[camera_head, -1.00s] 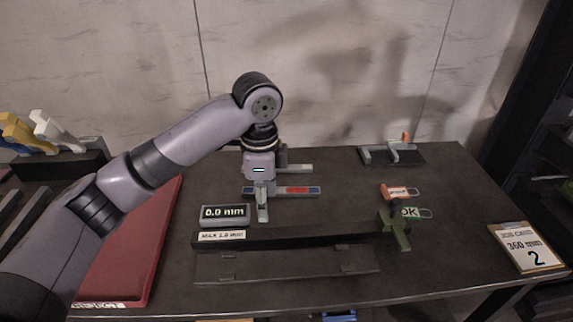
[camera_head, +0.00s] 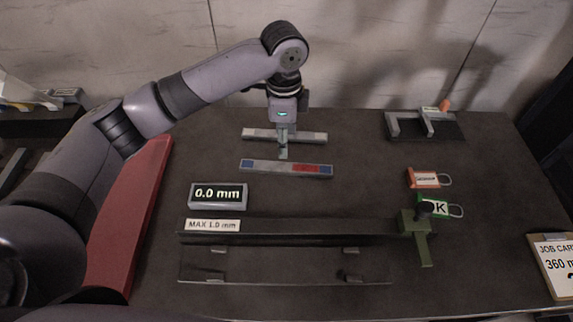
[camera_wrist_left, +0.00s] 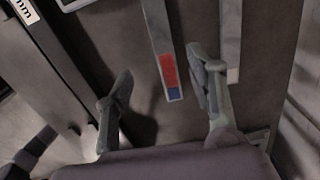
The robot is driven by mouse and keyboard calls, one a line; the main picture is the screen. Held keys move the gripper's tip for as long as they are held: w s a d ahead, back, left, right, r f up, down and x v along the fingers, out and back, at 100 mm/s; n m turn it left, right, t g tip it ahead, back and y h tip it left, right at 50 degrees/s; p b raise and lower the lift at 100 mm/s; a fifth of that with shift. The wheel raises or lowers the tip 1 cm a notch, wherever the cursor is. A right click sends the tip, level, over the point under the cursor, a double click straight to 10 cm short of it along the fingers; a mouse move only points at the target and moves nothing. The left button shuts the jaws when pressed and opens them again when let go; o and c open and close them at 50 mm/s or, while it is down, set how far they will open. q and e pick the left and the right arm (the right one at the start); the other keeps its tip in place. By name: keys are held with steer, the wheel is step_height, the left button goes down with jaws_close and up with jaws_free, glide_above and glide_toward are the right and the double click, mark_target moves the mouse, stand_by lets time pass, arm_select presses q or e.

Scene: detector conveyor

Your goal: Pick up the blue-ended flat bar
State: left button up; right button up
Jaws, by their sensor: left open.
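The blue-ended flat bar (camera_head: 275,167) lies flat on the dark table, grey with a blue patch at each end and a red patch near its right end. My left gripper (camera_head: 283,151) hangs pointing down just behind its middle in the head view. In the left wrist view, the bar's red and blue end (camera_wrist_left: 168,72) shows between the two open fingers of my left gripper (camera_wrist_left: 162,65), closer to the right finger. The jaws hold nothing. The exact height above the table cannot be told. My right gripper is out of view.
A second grey bar with pale ends (camera_head: 262,133) lies close behind. In front stand a 0.0 mm display (camera_head: 218,208) and a long dark fixture (camera_head: 310,236) with a green clamp (camera_head: 420,241). A red tray (camera_head: 130,215) is left; orange (camera_head: 423,179) and green OK tags (camera_head: 437,208) lie right.

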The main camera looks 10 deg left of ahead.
arm_select(q)
glide_above(285, 166)
steer(key=f, duration=0.4)
steer(key=shift+s+f, duration=0.2)
steer(key=shift+f, duration=0.1)
steer(key=shift+f+p, duration=0.65)
steer(key=shift+f, duration=2.25)
steer(key=shift+c, duration=0.3)
jaws_close()
steer(key=shift+w+r, duration=0.1)
steer(key=shift+w, duration=0.05)
